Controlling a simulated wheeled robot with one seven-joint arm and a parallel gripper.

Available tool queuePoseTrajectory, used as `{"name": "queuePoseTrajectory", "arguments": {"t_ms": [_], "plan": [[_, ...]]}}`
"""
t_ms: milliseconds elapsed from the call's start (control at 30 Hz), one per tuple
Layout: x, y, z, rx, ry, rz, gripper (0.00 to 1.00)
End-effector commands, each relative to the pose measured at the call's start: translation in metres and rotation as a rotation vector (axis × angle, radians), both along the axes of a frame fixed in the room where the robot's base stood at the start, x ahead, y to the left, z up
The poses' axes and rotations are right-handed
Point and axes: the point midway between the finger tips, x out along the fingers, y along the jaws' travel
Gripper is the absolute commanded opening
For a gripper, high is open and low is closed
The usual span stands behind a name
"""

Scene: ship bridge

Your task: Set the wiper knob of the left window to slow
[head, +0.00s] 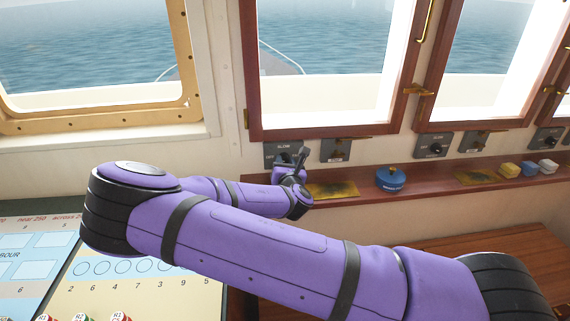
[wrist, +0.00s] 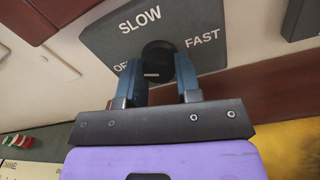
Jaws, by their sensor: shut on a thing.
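The wiper knob is black and round; it shows in the wrist view (wrist: 158,50) on a grey plate (wrist: 105,42) marked OFF at lower left, SLOW above and FAST at right. A short white mark shows on the lower part of the knob; I cannot tell for sure which label the knob points to. My gripper (wrist: 158,68) has one blue-grey finger on each side of the knob and is shut on it. In the head view my gripper (head: 292,164) is at the plate (head: 272,149) under the red-brown framed window, and partly hides the knob.
A wooden sill (head: 430,182) runs below the plates, with a blue round tin (head: 391,180), a stained yellow cloth (head: 332,190) and several small blocks. Another knob plate (head: 426,152) is further right. A printed board (head: 130,250) lies at lower left, under my arm.

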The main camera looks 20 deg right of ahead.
Motion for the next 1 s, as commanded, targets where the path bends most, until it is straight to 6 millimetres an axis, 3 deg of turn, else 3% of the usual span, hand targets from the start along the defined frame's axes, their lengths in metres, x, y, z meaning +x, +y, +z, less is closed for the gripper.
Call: {"name": "queuePoseTrajectory", "arguments": {"t_ms": [1000], "plan": [[0.0001,0.0015,0.0002,0.854,-0.169,0.0,0.08]]}}
